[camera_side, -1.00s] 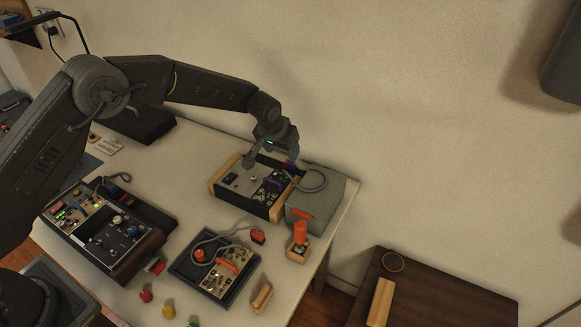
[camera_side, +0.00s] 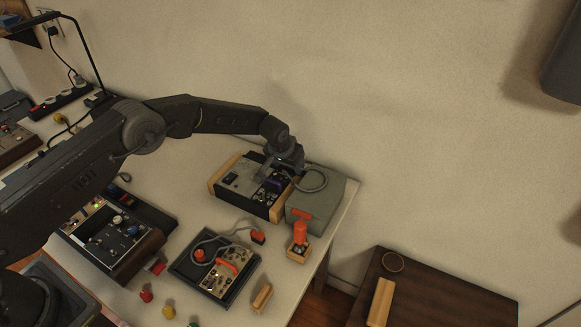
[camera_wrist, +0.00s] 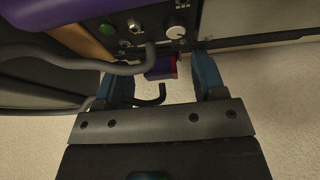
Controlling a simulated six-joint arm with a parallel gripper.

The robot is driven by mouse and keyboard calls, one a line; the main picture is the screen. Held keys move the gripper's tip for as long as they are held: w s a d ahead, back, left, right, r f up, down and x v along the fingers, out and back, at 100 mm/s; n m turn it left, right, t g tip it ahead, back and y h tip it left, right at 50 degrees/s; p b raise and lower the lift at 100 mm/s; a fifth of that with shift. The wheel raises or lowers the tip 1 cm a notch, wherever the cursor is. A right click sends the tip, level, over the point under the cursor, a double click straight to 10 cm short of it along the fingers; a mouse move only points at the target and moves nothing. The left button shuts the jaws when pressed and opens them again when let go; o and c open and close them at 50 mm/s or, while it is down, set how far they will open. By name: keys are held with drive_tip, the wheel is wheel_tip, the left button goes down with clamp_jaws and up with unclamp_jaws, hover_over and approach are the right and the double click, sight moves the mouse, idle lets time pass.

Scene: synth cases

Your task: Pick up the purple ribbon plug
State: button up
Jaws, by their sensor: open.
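The purple ribbon plug (camera_wrist: 160,68) shows in the wrist view as a small purple block with a red side. It sits at the edge of a dark panel with knobs, between the two blue fingers of my open gripper (camera_wrist: 161,76). Gaps show on both sides, so the fingers do not appear to touch it. In the side view my gripper (camera_side: 272,173) is low over the black device with wooden ends (camera_side: 215,182). A bit of purple (camera_side: 276,183) shows just below it there. The gripper hides part of the device top. I cannot tell the exact height of the fingertips.
A grey cable (camera_wrist: 75,62) crosses the wrist view close to the plug and left finger. A grey box (camera_side: 318,208) stands right beside the device. A red-handled joystick (camera_side: 300,235) and a black tray (camera_side: 188,262) with a panel are in front. The wall is close behind.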

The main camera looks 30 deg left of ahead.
sight(285, 169)
drive_tip(key=c, duration=0.9)
drive_tip(key=shift+r, duration=0.15)
drive_tip(key=shift+c, duration=0.2)
drive_tip(key=shift+r, duration=0.3)
drive_tip(key=r, duration=0.2)
drive_tip(key=a+r, duration=0.1)
drive_tip(key=r, duration=0.1)
drive_tip(key=shift+s, duration=0.1)
drive_tip(key=s+a+r, duration=0.3)
drive_tip(key=a+r, duration=0.6)
drive_tip(key=a, duration=0.1)
drive_tip(key=shift+s, duration=0.15)
